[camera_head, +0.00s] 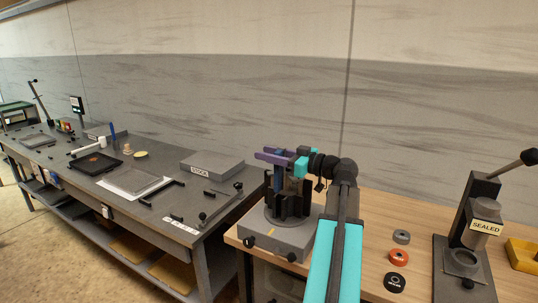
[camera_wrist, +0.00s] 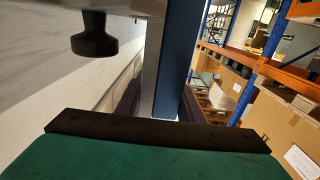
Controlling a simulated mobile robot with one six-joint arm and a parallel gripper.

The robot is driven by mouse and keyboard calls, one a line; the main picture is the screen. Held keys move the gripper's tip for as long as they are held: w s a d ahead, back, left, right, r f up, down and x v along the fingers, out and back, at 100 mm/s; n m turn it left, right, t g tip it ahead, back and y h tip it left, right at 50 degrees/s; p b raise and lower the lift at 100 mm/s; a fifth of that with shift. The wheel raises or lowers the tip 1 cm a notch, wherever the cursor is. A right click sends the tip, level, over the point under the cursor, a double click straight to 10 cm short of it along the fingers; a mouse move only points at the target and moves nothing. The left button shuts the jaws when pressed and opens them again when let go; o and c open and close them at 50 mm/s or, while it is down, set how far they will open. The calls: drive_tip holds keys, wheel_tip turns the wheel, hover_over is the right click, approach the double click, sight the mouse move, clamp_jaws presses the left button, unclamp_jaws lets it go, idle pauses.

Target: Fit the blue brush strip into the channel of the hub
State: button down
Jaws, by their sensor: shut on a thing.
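The hub (camera_head: 287,207) is a dark upright body with vertical fins on a grey base block. My gripper (camera_head: 268,155), with purple fingers and teal parts, is above the hub's top, reaching in from the right. It is shut on the blue brush strip (camera_head: 279,184), which hangs upright below the fingers, close to the hub. In the wrist view the strip (camera_wrist: 182,60) runs upright with a blue face and a pale grey side. The strip's lower end is hidden among the fins, so I cannot tell whether it sits in a channel.
Grey, red and black rings (camera_head: 398,258) lie on the wooden bench right of my arm. A press marked SEALED (camera_head: 478,235) and a yellow bin (camera_head: 522,254) stand farther right. A grey STOCK box (camera_head: 212,164) is on the dark table at left.

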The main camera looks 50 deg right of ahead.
drive_tip(key=shift+f+b, duration=0.7)
drive_tip(key=shift+f, duration=0.25)
drive_tip(key=shift+b, duration=1.65)
idle(1.7)
